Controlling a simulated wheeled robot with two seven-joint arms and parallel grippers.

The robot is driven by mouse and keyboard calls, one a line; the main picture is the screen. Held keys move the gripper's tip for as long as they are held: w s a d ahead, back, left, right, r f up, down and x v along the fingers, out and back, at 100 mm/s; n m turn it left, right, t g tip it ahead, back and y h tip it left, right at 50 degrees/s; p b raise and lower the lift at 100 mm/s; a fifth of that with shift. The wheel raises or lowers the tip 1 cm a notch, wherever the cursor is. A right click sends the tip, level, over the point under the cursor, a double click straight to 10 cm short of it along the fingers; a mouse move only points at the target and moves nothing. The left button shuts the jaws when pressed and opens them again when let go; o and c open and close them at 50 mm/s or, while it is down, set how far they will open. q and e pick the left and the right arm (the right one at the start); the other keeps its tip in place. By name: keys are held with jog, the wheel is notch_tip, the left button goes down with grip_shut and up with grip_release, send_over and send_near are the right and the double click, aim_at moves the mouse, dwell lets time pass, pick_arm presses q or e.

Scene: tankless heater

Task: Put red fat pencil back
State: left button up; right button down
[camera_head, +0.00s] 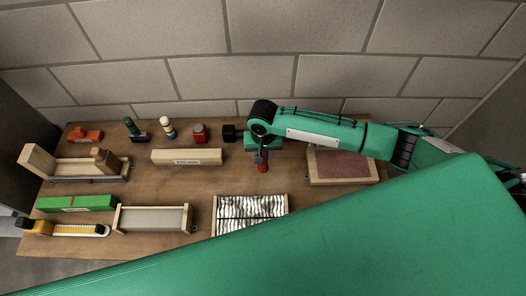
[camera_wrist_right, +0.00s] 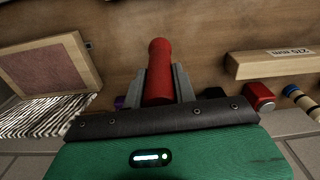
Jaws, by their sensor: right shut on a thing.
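The red fat pencil (camera_head: 263,166) is held in my right gripper (camera_head: 262,154), near the middle of the wooden board in the head view. In the right wrist view the red fat pencil (camera_wrist_right: 159,66) stands out between the two grey fingers of the right gripper (camera_wrist_right: 160,84), which are shut on it. Its rounded red end points away from the palm, and its other end is hidden by the gripper. I cannot tell whether it touches the board. My left gripper is not in view.
A long wooden block (camera_head: 187,157), a red jar-like item (camera_head: 200,133) and a black item (camera_head: 229,133) lie left of the gripper. A striped tray (camera_head: 285,210) is in front, a reddish framed pad (camera_head: 342,167) to the right. The stone wall (camera_head: 200,90) rises behind.

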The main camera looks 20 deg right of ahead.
notch_tip(320, 180, down, 4)
jog(key=shift+f+b, duration=0.1)
jog(key=shift+b, duration=0.65)
jog(key=shift+f, duration=0.6)
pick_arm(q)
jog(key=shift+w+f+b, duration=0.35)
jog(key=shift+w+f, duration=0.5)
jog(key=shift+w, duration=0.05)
pick_arm(e)
jog(key=shift+f, duration=0.3)
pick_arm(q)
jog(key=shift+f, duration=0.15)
pick_arm(e)
jog(key=shift+f, duration=0.6)
jog(key=c, duration=1)
grip_release()
jog(key=shift+c, duration=0.2)
